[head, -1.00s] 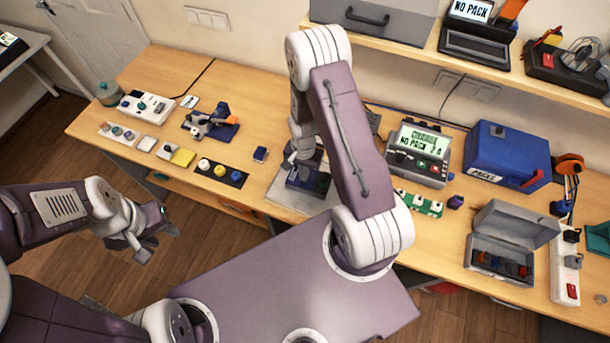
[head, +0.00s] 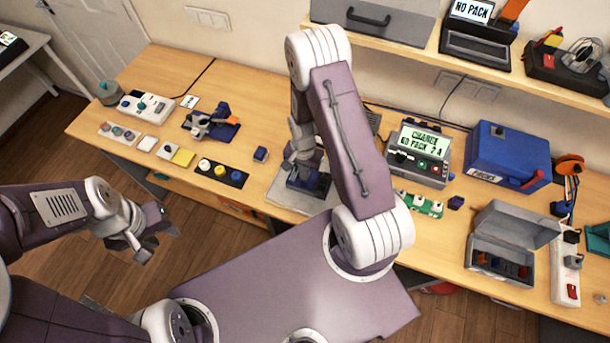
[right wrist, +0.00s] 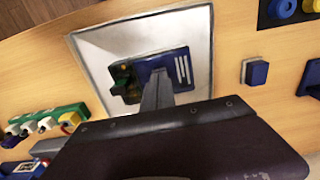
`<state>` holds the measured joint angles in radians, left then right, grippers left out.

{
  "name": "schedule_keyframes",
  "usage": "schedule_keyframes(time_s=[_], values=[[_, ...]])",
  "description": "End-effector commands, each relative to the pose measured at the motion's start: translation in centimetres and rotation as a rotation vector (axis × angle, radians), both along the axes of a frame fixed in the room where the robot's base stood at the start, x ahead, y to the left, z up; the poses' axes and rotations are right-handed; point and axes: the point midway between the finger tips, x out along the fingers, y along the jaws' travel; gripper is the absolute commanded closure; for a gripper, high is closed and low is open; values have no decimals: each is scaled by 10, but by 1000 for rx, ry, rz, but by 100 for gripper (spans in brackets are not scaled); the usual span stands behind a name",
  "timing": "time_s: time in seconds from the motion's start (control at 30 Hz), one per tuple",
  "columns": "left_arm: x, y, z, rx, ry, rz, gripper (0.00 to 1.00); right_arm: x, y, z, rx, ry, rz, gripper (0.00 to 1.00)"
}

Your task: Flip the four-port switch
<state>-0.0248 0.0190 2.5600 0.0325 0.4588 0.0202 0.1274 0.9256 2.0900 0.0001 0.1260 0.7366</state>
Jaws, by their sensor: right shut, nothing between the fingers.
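A small blue unit (head: 309,184) with dark and green parts sits on a pale square tray (head: 285,198) at the table's front edge. In the right wrist view, the blue unit (right wrist: 180,68) shows white stripes on its top, and the tray (right wrist: 95,55) has a dark rim. My right gripper (right wrist: 153,95) is shut and empty, its fingertips over the unit's near side. I cannot tell whether they touch it. No part is clearly readable as a four-port switch. My left gripper (head: 150,240) hangs off the table's front left, away from everything; its jaw gap is unclear.
A green board (head: 420,204) with several white ports lies right of the tray. A small blue block (head: 260,154) and a black strip with coloured knobs (head: 221,173) lie to its left. A charger (head: 418,155) and an open grey box (head: 500,240) stand to the right.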

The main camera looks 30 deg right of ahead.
Motion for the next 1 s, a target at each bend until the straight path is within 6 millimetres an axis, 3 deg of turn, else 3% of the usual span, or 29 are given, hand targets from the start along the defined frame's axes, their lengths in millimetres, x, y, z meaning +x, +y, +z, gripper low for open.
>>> schedule_keyframes(time_s=[1.0], values=[[0,0,-9,0,0,0,64,0,0,-10,0,0,0,100]])
